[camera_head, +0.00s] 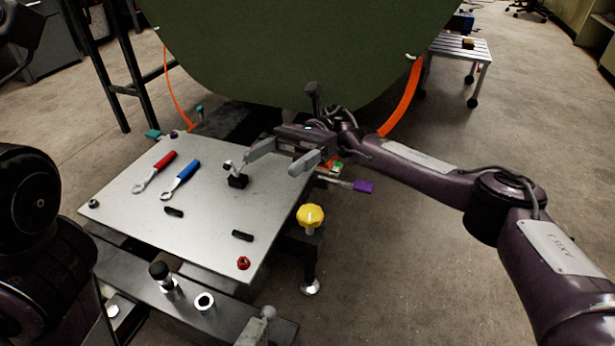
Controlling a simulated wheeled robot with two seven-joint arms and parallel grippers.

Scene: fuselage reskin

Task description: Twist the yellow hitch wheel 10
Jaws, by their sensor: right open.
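The yellow hitch wheel (311,217) is a lobed knob on a short pale stem. It sits on a dark bracket just off the right edge of the metal plate. My right gripper (278,159) is open and empty, above and a little left of the wheel in the picture. Its two grey fingers point left over the plate's right edge, near a small dark clamp. The gripper is apart from the wheel, and nothing covers the wheel.
The metal plate (205,220) holds a red-handled wrench (155,171), a blue-handled wrench (182,179), the small clamp (238,178) and a red nut (243,263). A purple-ended handle (363,187) juts out right of the plate. The large green panel (300,50) stands behind. Floor right of the wheel is clear.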

